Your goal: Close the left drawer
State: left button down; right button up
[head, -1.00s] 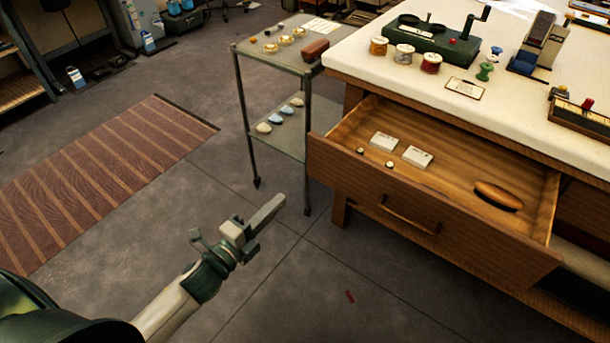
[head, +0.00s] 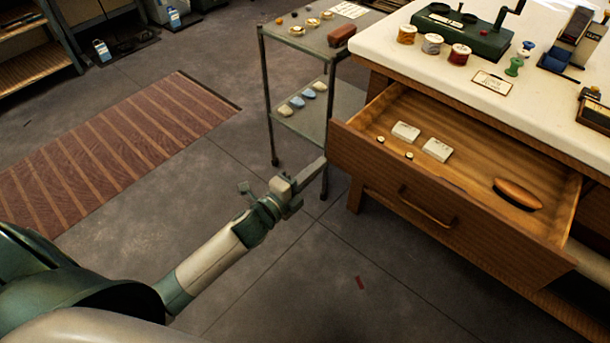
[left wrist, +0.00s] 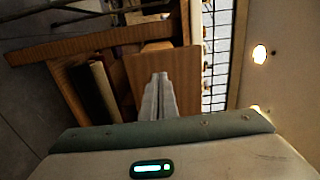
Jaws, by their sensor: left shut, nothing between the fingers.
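The wooden drawer (head: 385,190) under the white-topped table is pulled well out in the head view, with its handle (head: 428,207) on the front panel. Inside lie white boxes, small round pieces and a brown oval item (head: 518,194). My left gripper (head: 318,168) is shut and empty, just left of the drawer front's left end; I cannot tell whether it touches. In the left wrist view its closed fingers (left wrist: 158,95) point at brown wooden panels, partly hiding them. My right gripper is not in view.
A small metal cart (head: 310,42) with shells and small items stands close behind the gripper, left of the drawer. The white tabletop (head: 450,66) holds spools and a green machine (head: 462,30). A striped rug (head: 110,145) lies left.

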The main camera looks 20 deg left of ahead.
aim_at(337, 149)
pick_arm(q)
jog(key=x, duration=0.4)
jog(key=shift+w+d+p, duration=0.2)
jog(key=shift+w+p, duration=0.1)
jog(key=shift+w, duration=0.2)
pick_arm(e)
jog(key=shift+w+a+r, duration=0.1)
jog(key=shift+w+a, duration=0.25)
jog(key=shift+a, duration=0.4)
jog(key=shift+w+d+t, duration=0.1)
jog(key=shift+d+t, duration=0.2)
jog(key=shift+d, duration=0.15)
